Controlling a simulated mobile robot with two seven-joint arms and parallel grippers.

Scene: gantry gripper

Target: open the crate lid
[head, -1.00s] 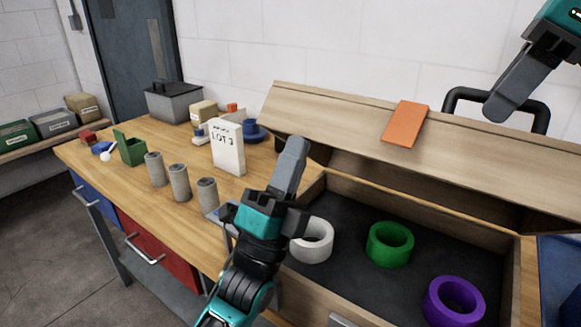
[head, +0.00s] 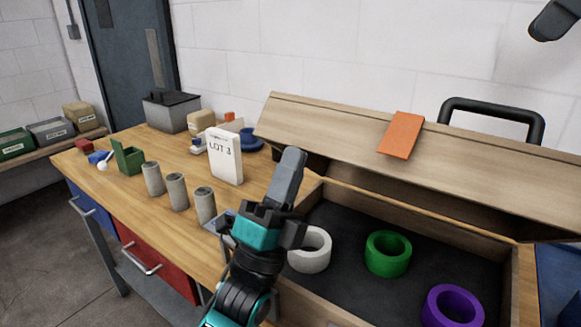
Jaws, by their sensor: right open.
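The wooden crate (head: 515,285) is open at the top, its dark floor showing. Its wooden lid (head: 330,125) is up at a tilt along the back of the crate, near the wall. An orange pad (head: 401,135) is on the lid's visible face. My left gripper (head: 291,165) is in front of the crate's left end and covers part of its rim; its fingers overlap, so their gap is hidden. My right gripper (head: 555,20) is open at the top right corner, mostly out of frame, above and apart from the lid.
White (head: 310,249), green (head: 387,254) and purple (head: 453,306) rings lie in the crate. Left on the bench (head: 120,185) stand grey cylinders (head: 176,191), a white LOT 3 block (head: 224,155) and a green box (head: 128,157). A black handle-like bar (head: 490,105) rises behind the lid.

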